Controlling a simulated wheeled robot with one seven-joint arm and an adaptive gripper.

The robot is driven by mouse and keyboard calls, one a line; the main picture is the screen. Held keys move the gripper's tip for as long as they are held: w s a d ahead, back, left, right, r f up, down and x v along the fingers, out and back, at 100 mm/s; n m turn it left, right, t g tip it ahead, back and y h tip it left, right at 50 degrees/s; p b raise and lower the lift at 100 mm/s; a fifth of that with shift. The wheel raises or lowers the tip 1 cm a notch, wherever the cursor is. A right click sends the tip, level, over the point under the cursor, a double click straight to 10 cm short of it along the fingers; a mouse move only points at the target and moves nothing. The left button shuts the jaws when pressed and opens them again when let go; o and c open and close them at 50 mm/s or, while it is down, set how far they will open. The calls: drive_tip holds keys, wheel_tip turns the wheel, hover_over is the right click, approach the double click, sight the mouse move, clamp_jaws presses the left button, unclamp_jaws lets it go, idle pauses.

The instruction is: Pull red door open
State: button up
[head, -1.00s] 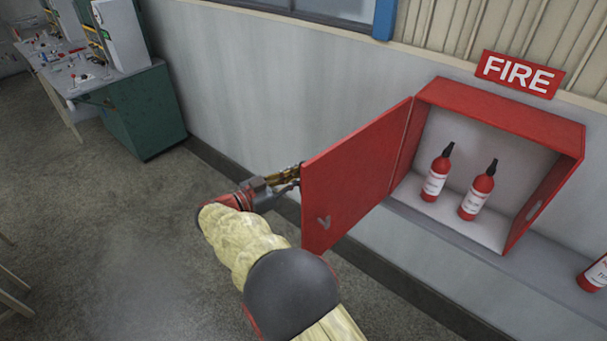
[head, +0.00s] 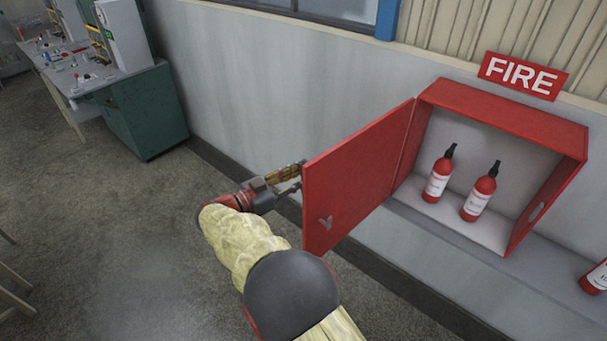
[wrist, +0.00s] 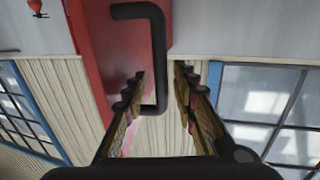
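The red door (head: 355,177) of the fire cabinet (head: 505,115) stands swung wide open to the left, its inner face with a small latch toward the head camera. My gripper (head: 294,177) is at the door's free edge, partly hidden behind it. In the wrist view the black bar handle (wrist: 158,45) stands on the red door (wrist: 98,45). My gripper (wrist: 160,78) is open there, its fingers apart on both sides of the handle's lower end. The gap beside the handle shows no clear grip. The handle is hidden in the head view.
Two red extinguishers (head: 439,177) (head: 479,190) stand inside the cabinet, and another (head: 595,277) is at the right edge. A FIRE sign (head: 523,76) is above. A green bench (head: 148,112) stands at the left. The floor (head: 120,240) left of my arm is clear.

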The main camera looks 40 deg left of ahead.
drive_tip(key=v, duration=1.1)
drive_tip(key=shift+s+a, duration=0.15)
drive_tip(key=shift+s, duration=0.2)
